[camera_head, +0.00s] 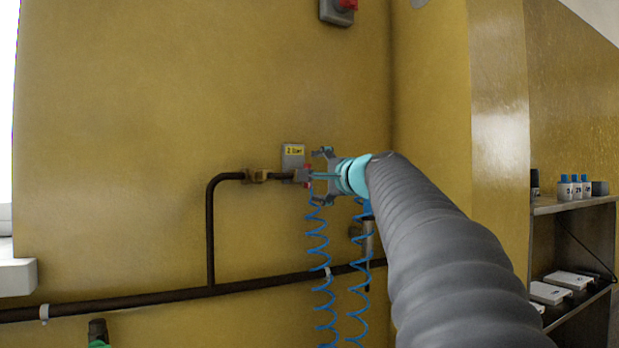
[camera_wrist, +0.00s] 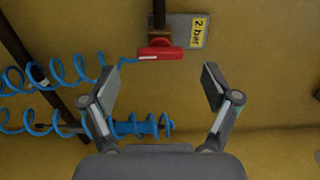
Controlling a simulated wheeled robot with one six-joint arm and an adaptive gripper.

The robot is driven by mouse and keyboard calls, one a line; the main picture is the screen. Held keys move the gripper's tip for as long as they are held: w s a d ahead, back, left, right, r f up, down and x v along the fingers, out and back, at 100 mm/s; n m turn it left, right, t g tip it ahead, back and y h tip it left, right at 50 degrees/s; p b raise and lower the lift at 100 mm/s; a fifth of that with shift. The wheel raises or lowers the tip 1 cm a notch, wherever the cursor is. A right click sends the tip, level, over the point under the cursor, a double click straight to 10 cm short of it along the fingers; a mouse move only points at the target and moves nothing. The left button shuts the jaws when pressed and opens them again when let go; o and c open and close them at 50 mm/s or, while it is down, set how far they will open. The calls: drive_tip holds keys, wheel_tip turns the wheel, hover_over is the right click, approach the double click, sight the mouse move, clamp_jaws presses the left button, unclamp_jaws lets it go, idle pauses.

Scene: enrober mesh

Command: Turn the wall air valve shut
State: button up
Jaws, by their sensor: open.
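The wall air valve has a red handle (camera_wrist: 160,54) at the end of a dark pipe (camera_wrist: 159,14). In the wrist view the handle lies crosswise to that pipe. A grey plate with a yellow "2 bar" label (camera_wrist: 198,33) is beside it; the label also shows in the head view (camera_head: 294,150). My gripper (camera_wrist: 160,75) is open and empty, its fingers spread wider than the handle. The handle sits just beyond the fingertips, roughly centred between them, with no contact visible. In the head view my gripper (camera_head: 322,176) partly covers the valve.
Blue coiled hoses (camera_head: 318,255) hang below the valve; they cross behind the left finger in the wrist view. A dark pipe (camera_head: 150,298) runs low along the wall. A red-and-grey wall box (camera_head: 338,12) is above. Shelves (camera_head: 575,203) with bottles stand at right.

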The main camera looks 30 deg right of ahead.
drive_tip(key=s, duration=0.5)
drive_tip(key=shift+s, duration=0.35)
drive_tip(key=s+a+f+n+g+p, duration=0.1)
drive_tip(key=s+a+f+n+g, duration=0.15)
drive_tip(key=f, duration=0.55)
drive_tip(key=s+a+f+n+g+p, duration=0.1)
drive_tip(key=s+f+n+g, duration=0.15)
drive_tip(key=f, duration=0.55)
drive_tip(key=s+a+f+n+g, duration=0.1)
drive_tip(key=s+f+n+g, duration=0.15)
drive_tip(key=f, duration=0.55)
drive_tip(key=s+a+f+n+g+p, duration=0.2)
drive_tip(key=s+a+f+n+p, duration=0.2)
drive_tip(key=s+a, duration=0.3)
drive_tip(key=s+a+f+n+g+p, duration=0.3)
drive_tip(key=s+a+f+n, duration=0.3)
drive_tip(key=s, duration=0.5)
drive_tip(key=shift+s+a+h+p, duration=0.3)
drive_tip(key=shift+s+a+p, duration=0.05)
drive_tip(key=shift+a+p, duration=0.55)
